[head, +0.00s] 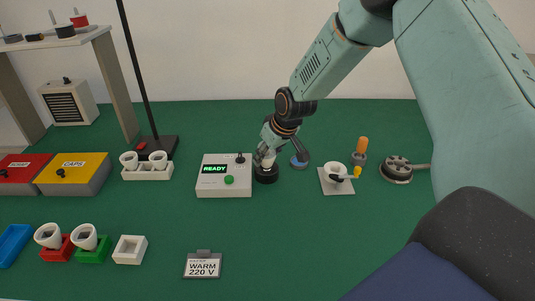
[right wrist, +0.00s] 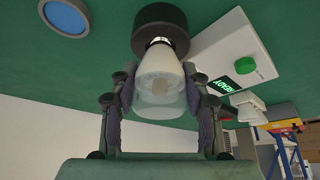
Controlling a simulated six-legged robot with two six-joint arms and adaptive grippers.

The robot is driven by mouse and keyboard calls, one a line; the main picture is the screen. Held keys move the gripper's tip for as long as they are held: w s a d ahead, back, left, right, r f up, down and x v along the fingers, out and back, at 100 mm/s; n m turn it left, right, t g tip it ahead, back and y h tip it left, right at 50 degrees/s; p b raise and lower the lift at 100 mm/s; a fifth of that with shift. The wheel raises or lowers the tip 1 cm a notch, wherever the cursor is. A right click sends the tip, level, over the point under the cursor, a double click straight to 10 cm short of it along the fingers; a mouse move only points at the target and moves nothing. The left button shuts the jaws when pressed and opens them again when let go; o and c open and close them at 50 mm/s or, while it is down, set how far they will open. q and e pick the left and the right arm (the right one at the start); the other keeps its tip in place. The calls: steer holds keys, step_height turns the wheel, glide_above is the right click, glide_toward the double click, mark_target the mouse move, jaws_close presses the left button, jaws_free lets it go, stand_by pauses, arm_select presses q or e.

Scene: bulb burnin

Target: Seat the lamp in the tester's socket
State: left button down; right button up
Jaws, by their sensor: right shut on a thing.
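The tester (head: 223,188) is a pale box with a lit READY display (head: 214,169), a green button and a black knob. Its round black socket (head: 266,175) stands against its right side; the socket also shows in the right wrist view (right wrist: 174,17). My right gripper (head: 263,153) is shut on the white lamp (right wrist: 158,82), one finger on each side of the bulb. The lamp (head: 268,161) is over the socket, its metal base at the socket mouth. Some metal still shows; how deep it sits I cannot tell. My left gripper is out of view.
A blue disc (head: 299,162) lies close right of the socket. A white plate with a cup-like piece (head: 337,181) is further right. A white holder with two lamps (head: 147,174) is left of the tester. A WARM 220 V card (head: 202,266) lies in front. Green mat between is clear.

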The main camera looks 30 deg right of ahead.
steer(key=shift+f, duration=0.15)
steer(key=o, duration=1.2)
steer(key=v, duration=1.2)
